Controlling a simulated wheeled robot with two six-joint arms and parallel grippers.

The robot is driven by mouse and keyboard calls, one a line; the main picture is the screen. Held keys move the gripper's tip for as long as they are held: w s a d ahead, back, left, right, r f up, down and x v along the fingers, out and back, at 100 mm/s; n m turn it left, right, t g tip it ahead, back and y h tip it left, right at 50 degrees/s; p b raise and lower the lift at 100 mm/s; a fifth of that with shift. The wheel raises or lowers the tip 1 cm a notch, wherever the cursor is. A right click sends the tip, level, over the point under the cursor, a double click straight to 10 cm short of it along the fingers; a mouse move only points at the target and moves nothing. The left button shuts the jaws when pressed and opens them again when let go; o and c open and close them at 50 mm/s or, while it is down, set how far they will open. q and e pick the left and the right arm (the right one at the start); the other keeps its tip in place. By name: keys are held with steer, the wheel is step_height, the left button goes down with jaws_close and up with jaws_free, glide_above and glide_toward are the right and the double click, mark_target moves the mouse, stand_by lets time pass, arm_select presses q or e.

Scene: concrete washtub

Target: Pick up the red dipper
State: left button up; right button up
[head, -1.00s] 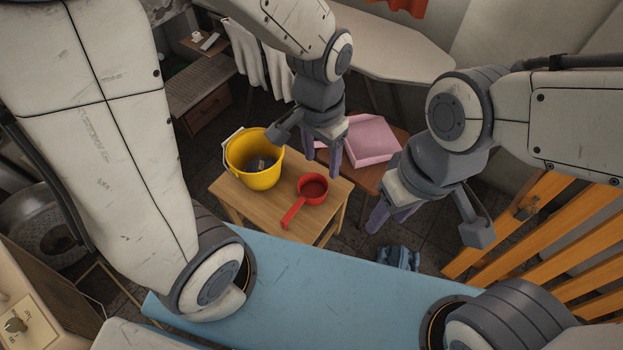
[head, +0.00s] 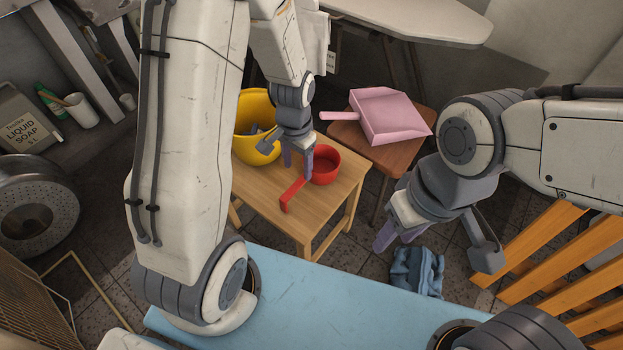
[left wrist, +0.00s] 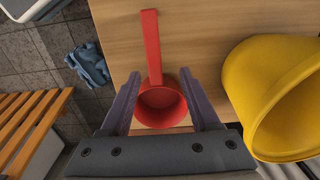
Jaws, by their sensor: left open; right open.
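The red dipper (head: 292,196) sits on a small wooden table (head: 330,205), its cup to the back right and its handle pointing front left. My left gripper (head: 297,168) is open and points down beside the cup, near where the handle joins. In the left wrist view, the dipper (left wrist: 153,55) shows between the open fingers of my left gripper (left wrist: 163,85), with its cup in the gap and its handle running away up the picture. I cannot tell whether the fingers touch it. My right gripper (head: 397,236) is open and empty, off the table to the right.
A yellow bucket (head: 250,110) stands on the table close to my left gripper; it also shows in the left wrist view (left wrist: 255,85). A pink dustpan (head: 390,115) lies on a brown stool (head: 400,158). A blue cloth (head: 418,272) and orange slats (head: 545,250) are at right.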

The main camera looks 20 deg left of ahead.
mark_target(302, 180)
arm_select(q)
steer(key=f+b, duration=0.1)
steer(key=f, duration=0.1)
steer(key=f+b, duration=0.1)
steer(key=f, duration=0.1)
steer(key=d+f+b, duration=0.1)
steer(key=shift+f, duration=0.8)
steer(key=shift+r, duration=0.1)
jaws_close()
